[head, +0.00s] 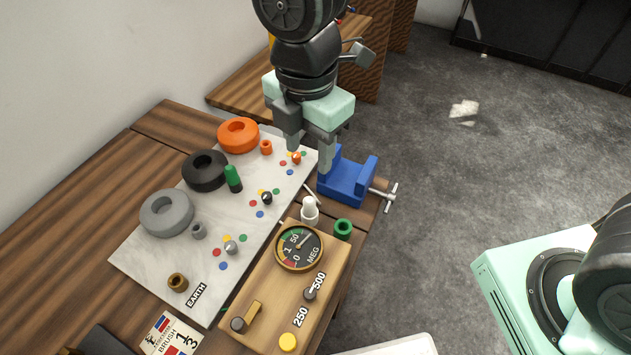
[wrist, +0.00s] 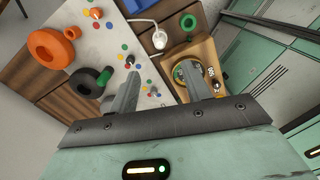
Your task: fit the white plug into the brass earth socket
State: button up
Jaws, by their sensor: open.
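The white plug (head: 310,207) stands upright at the back corner of the wooden meter box, seemingly in a white cup. In the wrist view the white plug (wrist: 158,39) shows with a pale lead beside it. The brass earth socket (head: 178,282) is on the near left part of the pale board, by the EARTH label (head: 196,295); I cannot make it out in the wrist view. My gripper (head: 309,160) is open and empty, above the board's right edge and behind the white plug. Its two fingers also show in the wrist view (wrist: 163,70), apart from the plug.
Orange, black and grey rings (head: 167,213) stand along the pale board (head: 140,258), with a green plug (head: 233,178) and small sockets. A blue vise (head: 347,180) is close to my gripper. The meter box (head: 262,318) and green cup (head: 343,228) are nearer.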

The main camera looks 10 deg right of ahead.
aim_at(309, 200)
notch_tip(309, 200, down, 15)
jog(key=shift+r+p, duration=0.15)
jog(key=shift+p, duration=0.15)
grip_shut()
jog(key=shift+r+p, duration=1.95)
jog(key=shift+r, duration=0.35)
